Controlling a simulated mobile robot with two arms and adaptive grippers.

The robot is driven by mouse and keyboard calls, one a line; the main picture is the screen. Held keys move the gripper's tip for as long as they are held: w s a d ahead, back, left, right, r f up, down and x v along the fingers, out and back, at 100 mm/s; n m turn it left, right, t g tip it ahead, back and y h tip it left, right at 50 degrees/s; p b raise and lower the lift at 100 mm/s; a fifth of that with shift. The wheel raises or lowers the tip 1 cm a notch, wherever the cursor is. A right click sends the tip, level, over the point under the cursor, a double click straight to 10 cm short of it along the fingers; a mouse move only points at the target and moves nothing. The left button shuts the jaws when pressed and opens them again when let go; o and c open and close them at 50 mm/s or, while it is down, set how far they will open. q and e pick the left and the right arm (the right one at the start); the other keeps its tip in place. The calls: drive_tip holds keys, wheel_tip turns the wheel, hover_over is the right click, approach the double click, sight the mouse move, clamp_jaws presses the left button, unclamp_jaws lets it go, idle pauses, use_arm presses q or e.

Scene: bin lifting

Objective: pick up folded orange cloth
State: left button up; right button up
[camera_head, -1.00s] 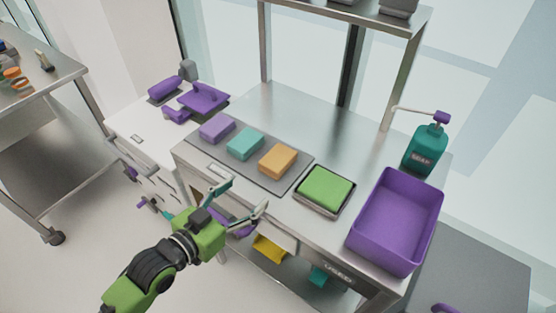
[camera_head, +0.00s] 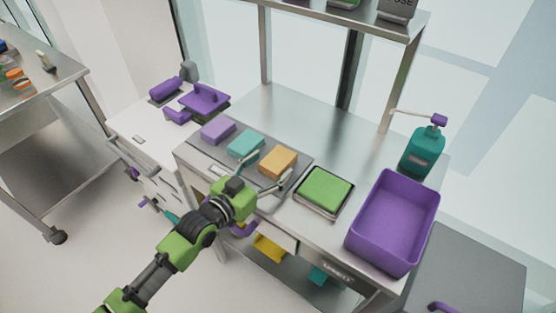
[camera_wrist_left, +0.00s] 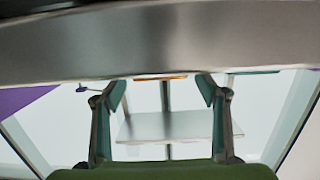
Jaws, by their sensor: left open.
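The folded orange cloth (camera_head: 279,159) lies on a grey mat (camera_head: 231,167) on the steel bench, at the right end of a row with a teal cloth (camera_head: 246,143) and a lilac cloth (camera_head: 218,129). My left gripper (camera_head: 271,166) is open at the near side of the orange cloth, its fingers pointing toward it. Whether they touch it is unclear. In the left wrist view the open fingers (camera_wrist_left: 164,87) stand apart, and only a thin orange strip (camera_wrist_left: 160,77) shows between them by the bench edge. My right gripper is out of view.
A green cloth (camera_head: 326,187) sits in a small tray just right of the mat. Farther right are an open purple bin (camera_head: 394,216) and a teal pump bottle (camera_head: 423,151). A shelf (camera_head: 345,17) stands over the back of the bench.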

sight(277, 160)
use_arm(q)
drive_tip(key=shift+x, duration=1.55)
drive_tip(key=shift+a, duration=0.1)
drive_tip(key=c, duration=1.1)
drive_tip(key=shift+c, duration=0.2)
drive_tip(key=shift+r, duration=0.55)
drive_tip(key=s+d+r+b, duration=0.2)
drive_tip(key=s+r, duration=1)
drive_tip(key=s, duration=0.2)
drive_tip(key=s+a+y, duration=0.1)
drive_tip(key=s+a, duration=0.1)
drive_tip(key=a, duration=0.8)
drive_tip(key=s+a+f+n+t, duration=0.1)
drive_tip(key=s+a, duration=0.2)
drive_tip(key=a, duration=0.7)
drive_tip(key=shift+s+a+y, duration=0.3)
drive_tip(key=shift+s+y, duration=0.05)
drive_tip(key=shift+y, duration=0.05)
